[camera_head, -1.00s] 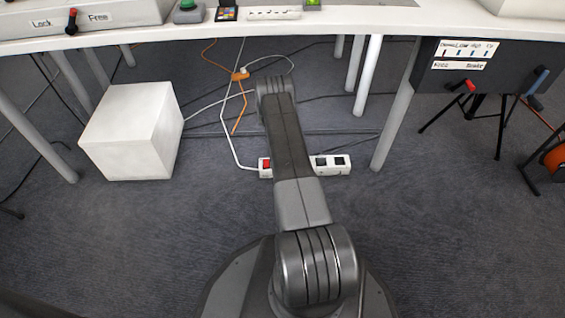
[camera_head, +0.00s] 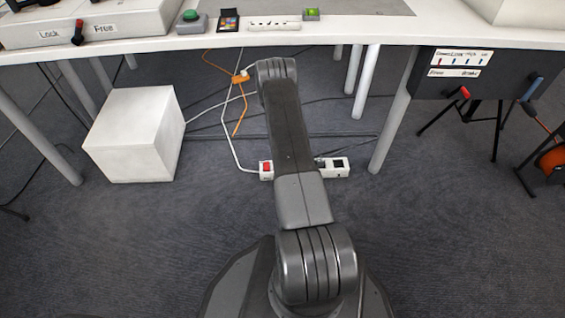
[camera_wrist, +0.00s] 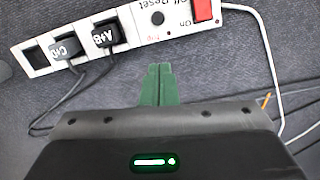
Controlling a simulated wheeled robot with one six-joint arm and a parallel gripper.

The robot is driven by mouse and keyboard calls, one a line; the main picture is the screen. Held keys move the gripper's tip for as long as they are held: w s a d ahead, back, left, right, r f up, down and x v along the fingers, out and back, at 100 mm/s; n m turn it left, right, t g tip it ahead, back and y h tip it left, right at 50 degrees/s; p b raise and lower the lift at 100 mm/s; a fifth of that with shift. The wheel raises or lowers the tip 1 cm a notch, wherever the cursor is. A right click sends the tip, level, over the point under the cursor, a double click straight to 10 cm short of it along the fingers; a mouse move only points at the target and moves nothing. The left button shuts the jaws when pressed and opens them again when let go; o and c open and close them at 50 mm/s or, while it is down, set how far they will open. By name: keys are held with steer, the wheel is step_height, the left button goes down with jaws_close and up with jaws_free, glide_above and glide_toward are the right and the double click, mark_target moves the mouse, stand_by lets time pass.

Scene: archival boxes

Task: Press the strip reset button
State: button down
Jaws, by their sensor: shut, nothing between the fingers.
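The white power strip lies on the carpet under the table; in the head view (camera_head: 341,170) my arm hides its middle. In the wrist view the strip (camera_wrist: 128,30) runs across the top. Its small dark reset button (camera_wrist: 157,18) sits beside the "Reset" lettering, between the plug labelled A+B (camera_wrist: 106,34) and the red switch (camera_wrist: 204,9). My gripper (camera_wrist: 158,70) shows green fingers closed together and empty. The fingertips point at the strip, just below the button in the picture, apparently apart from it. The head view hides the gripper behind my arm.
A second plug labelled C+D (camera_wrist: 66,50) sits in the strip, with dark cables running down beside my gripper. A white cable (camera_wrist: 268,50) leaves the strip's right end. A white cube (camera_head: 135,135) stands left, and table legs (camera_head: 390,130) stand right.

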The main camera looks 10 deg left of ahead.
steer(key=r+p, duration=0.1)
steer(key=r, duration=0.3)
steer(key=shift+w+r, duration=0.15)
steer(key=shift+w, duration=0.05)
stand_by(0.4)
steer(key=s+f+b, duration=0.1)
steer(key=f, duration=0.2)
steer(key=s+f+b, duration=0.1)
steer(key=f, duration=0.2)
steer(key=s+f+b, duration=0.2)
steer(key=f, duration=0.1)
steer(key=shift+d+f, duration=0.25)
steer(key=shift+f, duration=0.05)
steer(key=shift+w+r, duration=0.1)
steer(key=shift+r, duration=0.9)
steer(key=shift+f, duration=0.1)
